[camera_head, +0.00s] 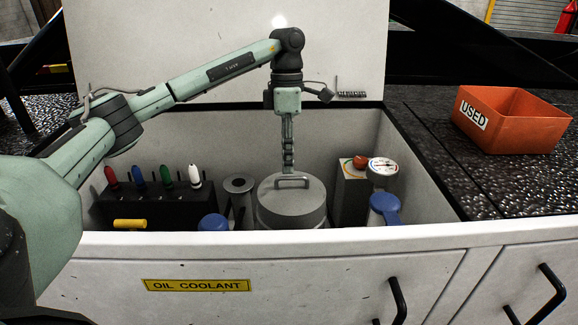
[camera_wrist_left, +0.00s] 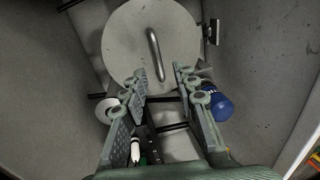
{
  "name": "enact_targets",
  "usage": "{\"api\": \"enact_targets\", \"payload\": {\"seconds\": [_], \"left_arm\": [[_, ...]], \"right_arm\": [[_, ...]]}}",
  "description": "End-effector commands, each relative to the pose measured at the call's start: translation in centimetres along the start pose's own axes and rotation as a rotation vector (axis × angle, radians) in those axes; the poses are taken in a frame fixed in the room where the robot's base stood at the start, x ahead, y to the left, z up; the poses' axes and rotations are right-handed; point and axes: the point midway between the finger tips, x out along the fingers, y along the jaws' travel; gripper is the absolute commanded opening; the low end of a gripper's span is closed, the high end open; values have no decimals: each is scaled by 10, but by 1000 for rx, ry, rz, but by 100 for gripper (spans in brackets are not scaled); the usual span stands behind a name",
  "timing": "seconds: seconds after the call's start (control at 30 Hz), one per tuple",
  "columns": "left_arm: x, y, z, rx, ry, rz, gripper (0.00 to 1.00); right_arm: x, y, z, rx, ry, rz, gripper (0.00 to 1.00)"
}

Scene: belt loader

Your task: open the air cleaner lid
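The air cleaner is a grey round can (camera_head: 292,210) with a flat lid, standing in the open compartment. The lid's bar handle (camera_head: 293,180) stands on top; it also shows in the left wrist view (camera_wrist_left: 155,55). The lid (camera_wrist_left: 128,40) sits flat on the can. My left gripper (camera_head: 288,174) points straight down just above the handle. In the left wrist view its fingers (camera_wrist_left: 160,70) are apart with nothing between them, and the handle shows beyond the tips. Whether a finger touches the handle I cannot tell. My right gripper is not in view.
Blue caps (camera_head: 384,208) flank the can on both sides. A pressure gauge (camera_head: 382,167) and a box with an orange knob (camera_head: 354,180) stand right of it. Coloured-top bottles (camera_head: 167,180) stand left. An orange USED bin (camera_head: 515,118) sits on the right deck.

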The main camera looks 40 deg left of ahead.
Motion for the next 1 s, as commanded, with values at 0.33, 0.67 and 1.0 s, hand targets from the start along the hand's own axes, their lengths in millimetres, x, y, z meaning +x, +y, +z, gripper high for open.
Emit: {"api": "enact_targets", "payload": {"seconds": [0.33, 0.67, 1.0], "left_arm": [[26, 0, 0, 0, 0, 1, 29], [26, 0, 0, 0, 0, 1, 10], [25, 0, 0, 0, 0, 1, 0]], "right_arm": [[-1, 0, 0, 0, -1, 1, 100], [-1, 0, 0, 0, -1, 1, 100], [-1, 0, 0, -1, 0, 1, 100]]}}
